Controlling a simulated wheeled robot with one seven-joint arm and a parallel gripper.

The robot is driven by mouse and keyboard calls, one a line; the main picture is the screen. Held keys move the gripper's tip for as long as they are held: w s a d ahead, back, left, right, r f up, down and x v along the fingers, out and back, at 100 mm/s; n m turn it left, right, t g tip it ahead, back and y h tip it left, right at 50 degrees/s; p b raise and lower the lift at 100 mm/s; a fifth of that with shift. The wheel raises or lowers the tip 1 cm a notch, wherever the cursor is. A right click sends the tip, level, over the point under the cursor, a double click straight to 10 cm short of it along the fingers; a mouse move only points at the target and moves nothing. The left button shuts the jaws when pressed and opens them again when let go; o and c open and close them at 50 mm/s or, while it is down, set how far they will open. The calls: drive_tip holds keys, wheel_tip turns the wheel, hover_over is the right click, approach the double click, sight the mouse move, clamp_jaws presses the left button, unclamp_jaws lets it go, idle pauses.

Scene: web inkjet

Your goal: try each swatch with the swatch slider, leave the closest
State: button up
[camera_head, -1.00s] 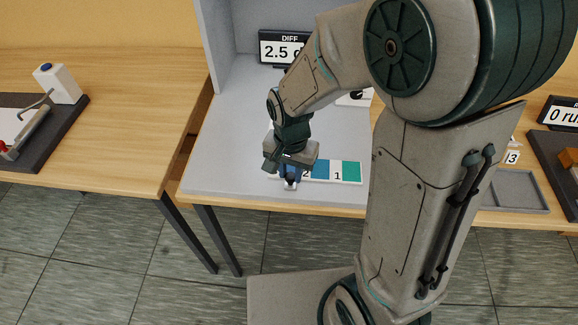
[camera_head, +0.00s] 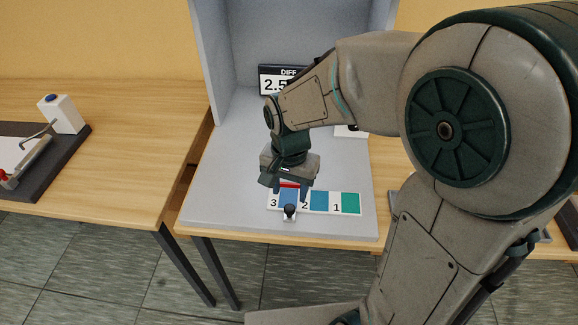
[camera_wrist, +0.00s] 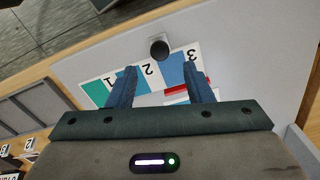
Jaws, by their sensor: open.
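The swatch strip (camera_head: 320,210) is a white card on the grey booth floor, marked 3, 2 and 1, with two blue patches and a green one. The swatch slider's black knob (camera_head: 289,209) stands on a small pale base at the strip's front edge, by the blue patch between 3 and 2. My gripper (camera_head: 290,193) is open and empty above the strip, just behind the knob. In the wrist view the knob (camera_wrist: 159,49) lies beyond the fingertips, apart from them. A red bar (camera_head: 288,185) shows between the fingers, partly hidden.
A display headed DIFF (camera_head: 282,80) stands behind the strip; it starts with 2.5 and my arm hides the rest. Grey booth walls (camera_head: 240,60) rise at the left and back. A dark board with a white box (camera_head: 62,113) is on the left table. The booth floor left of the strip is clear.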

wheel_tip(320, 180, up, 8)
idle(0.6)
drive_tip(key=s+d+n+t, duration=0.3)
drive_tip(key=s+d+n, duration=0.2)
drive_tip(key=s+d, duration=0.4)
drive_tip(key=shift+d+f, duration=0.2)
drive_tip(key=shift+d, duration=0.6)
drive_tip(key=shift+w, duration=0.1)
idle(2.2)
